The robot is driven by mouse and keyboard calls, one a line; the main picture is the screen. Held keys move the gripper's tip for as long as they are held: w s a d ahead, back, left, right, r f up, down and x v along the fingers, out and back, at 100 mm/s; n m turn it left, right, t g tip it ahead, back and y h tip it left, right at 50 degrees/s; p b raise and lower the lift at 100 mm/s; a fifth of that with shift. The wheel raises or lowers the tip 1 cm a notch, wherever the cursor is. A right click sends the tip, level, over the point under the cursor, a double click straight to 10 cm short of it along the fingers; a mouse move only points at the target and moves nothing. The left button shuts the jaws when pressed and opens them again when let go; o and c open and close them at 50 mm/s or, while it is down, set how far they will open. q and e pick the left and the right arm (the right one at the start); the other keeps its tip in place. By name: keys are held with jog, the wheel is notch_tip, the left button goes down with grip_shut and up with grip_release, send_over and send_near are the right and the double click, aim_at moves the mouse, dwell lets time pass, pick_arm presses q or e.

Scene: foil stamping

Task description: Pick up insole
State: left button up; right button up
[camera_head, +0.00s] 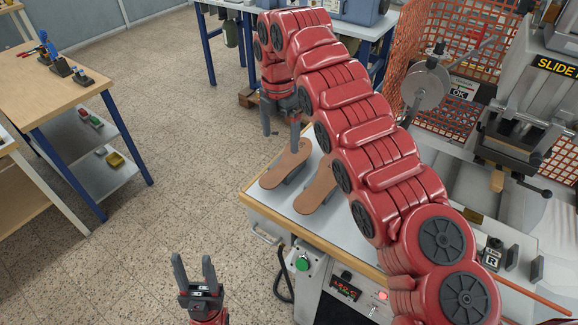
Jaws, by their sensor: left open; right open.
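Two brown insoles lie on dark supports on the left end of the machine table. The left insole (285,166) and the right insole (315,192) lie side by side, and my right arm covers part of the right one. My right gripper (281,141) points down above the far end of the left insole. Its fingers are apart, with nothing between them; whether a finger touches the insole I cannot tell. My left gripper (193,257) is open and empty, pointing up at the bottom of the view, over the floor left of the table.
The stamping machine (520,130) with an orange mesh guard (450,60) stands at the right. A green button (302,264) is on the table's front. A wooden workbench (60,85) stands at the left, with open floor between.

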jog(key=p, duration=0.2)
send_over(280, 172)
jog(key=f, duration=0.5)
jog(key=shift+s+d, duration=0.1)
jog(key=shift+s, duration=0.15)
jog(key=shift+f, duration=0.7)
jog(key=f+p, duration=0.2)
jog(key=f, duration=0.1)
jog(key=f+p, duration=0.1)
jog(key=shift+w+a+f+p, duration=0.2)
jog(key=shift+w+f+p, duration=0.05)
jog(key=shift+w+p, duration=0.05)
jog(key=shift+f, duration=0.25)
jog(key=shift+f+b, duration=0.1)
jog(key=shift+b, duration=0.2)
grip_shut()
